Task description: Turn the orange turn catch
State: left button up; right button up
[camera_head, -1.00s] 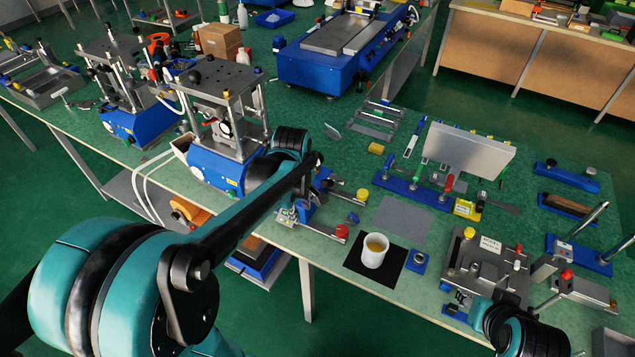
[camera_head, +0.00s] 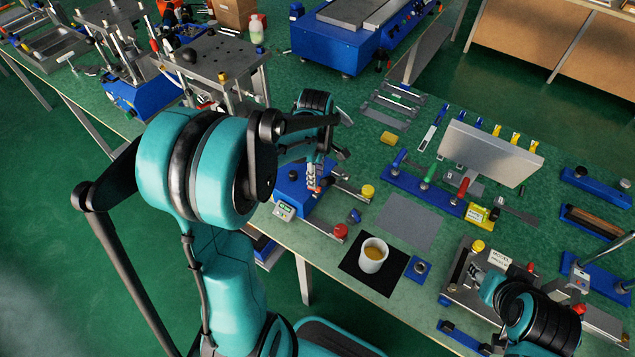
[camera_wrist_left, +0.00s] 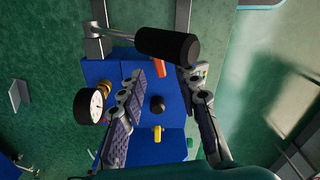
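The orange turn catch (camera_wrist_left: 160,68) shows in the left wrist view as a small orange-red bar on a blue fixture (camera_wrist_left: 123,70). A black cylindrical handle (camera_wrist_left: 168,46) lies just above it in the picture. My left gripper (camera_wrist_left: 163,82) is open, with its two fingers spread on either side just below the catch; I see no contact. In the head view my left gripper (camera_head: 314,176) is over the blue fixture (camera_head: 292,190) near the bench's front edge.
A dial gauge (camera_wrist_left: 90,105), a black knob (camera_wrist_left: 157,103) and a yellow knob (camera_wrist_left: 157,133) stand around the fingers. A white cup (camera_head: 373,257) on a black mat and a red knob (camera_head: 340,231) are to the right. A grey mat (camera_head: 410,222) is bare.

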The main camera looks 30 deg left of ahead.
pick_arm(q)
notch_tip(320, 180, down, 5)
jog(key=shift+w+r+b, duration=0.1)
jog(key=shift+b, duration=0.55)
grip_shut()
jog(key=shift+m, duration=1.5)
grip_release()
